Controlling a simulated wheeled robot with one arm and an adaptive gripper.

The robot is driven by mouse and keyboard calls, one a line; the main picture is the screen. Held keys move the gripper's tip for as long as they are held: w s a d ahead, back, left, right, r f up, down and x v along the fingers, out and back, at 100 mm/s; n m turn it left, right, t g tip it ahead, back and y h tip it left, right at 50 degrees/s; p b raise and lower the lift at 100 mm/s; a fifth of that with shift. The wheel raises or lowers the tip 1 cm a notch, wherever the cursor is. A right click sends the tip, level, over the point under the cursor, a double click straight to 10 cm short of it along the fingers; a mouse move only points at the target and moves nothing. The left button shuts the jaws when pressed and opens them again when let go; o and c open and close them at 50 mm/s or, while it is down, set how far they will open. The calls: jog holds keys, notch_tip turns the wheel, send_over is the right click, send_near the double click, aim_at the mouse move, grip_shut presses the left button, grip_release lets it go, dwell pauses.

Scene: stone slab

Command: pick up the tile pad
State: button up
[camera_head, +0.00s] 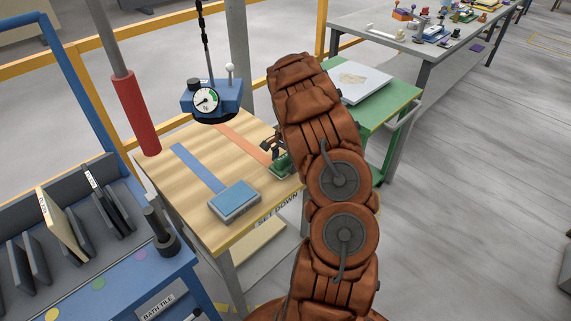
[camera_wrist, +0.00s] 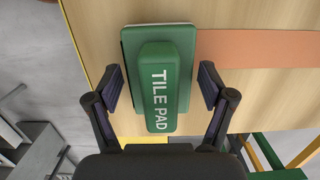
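The tile pad (camera_wrist: 157,86) is a green block with a raised handle lettered TILE PAD. It lies on the wooden table at the end of an orange strip. My gripper (camera_wrist: 162,87) is open, with one finger on each side of the handle in the wrist view. Gaps show between the fingers and the handle, and nothing is held. In the head view the tile pad (camera_head: 281,167) is partly hidden by my arm, with my gripper (camera_head: 270,146) just above it.
A blue pad (camera_head: 235,203) lies on the table (camera_head: 180,207) beside a blue strip. A blue gauge unit (camera_head: 211,98) hangs from a chain over the table's back. A green cart (camera_head: 401,112) stands behind my arm, and a blue tile rack (camera_head: 107,275) is at left.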

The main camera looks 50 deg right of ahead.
aim_at(285, 156)
jog(key=c, duration=0.9)
notch_tip(285, 156, up, 10)
jog(key=b, duration=0.2)
jog(key=shift+b, duration=0.3)
jog(key=o, duration=0.6)
jog(key=c, duration=0.4)
